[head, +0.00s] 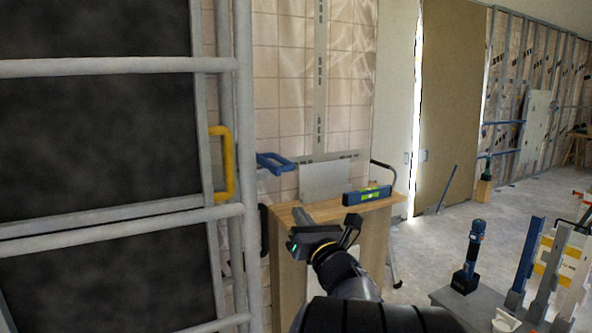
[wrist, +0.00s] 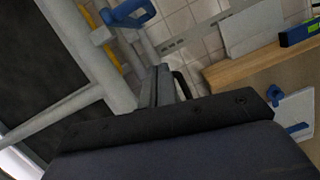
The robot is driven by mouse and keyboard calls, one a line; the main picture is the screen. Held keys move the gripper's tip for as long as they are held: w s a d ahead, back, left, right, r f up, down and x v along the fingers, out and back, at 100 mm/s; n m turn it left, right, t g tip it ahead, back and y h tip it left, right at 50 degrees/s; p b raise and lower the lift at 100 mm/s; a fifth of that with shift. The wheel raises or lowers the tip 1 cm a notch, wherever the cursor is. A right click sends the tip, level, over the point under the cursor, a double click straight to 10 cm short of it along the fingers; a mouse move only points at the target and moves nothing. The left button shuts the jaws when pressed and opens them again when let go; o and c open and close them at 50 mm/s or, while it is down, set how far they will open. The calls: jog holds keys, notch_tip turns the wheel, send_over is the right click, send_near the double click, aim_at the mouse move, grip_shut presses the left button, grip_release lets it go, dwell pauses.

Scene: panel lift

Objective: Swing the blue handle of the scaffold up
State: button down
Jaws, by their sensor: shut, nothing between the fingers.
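The scaffold (head: 245,120) is a frame of pale grey tubes on the left. In the wrist view my gripper's fingers (wrist: 158,85) lie together, below the handle.
A blue-black tool (head: 468,255) stands at the right. Open floor lies behind it.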

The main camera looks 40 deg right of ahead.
jog(key=shift+w+r, duration=0.1)
dwell(0.4)
jog(key=w+d+r+p, duration=0.3)
jog(key=w+r+p, duration=0.3)
jog(key=w, duration=0.3)
jog(key=shift+d, duration=0.2)
jog(key=shift+s+r, duration=0.1)
jog(key=shift+r, duration=0.15)
jog(key=shift+r+g+p, duration=0.3)
jog(key=shift+p, duration=0.1)
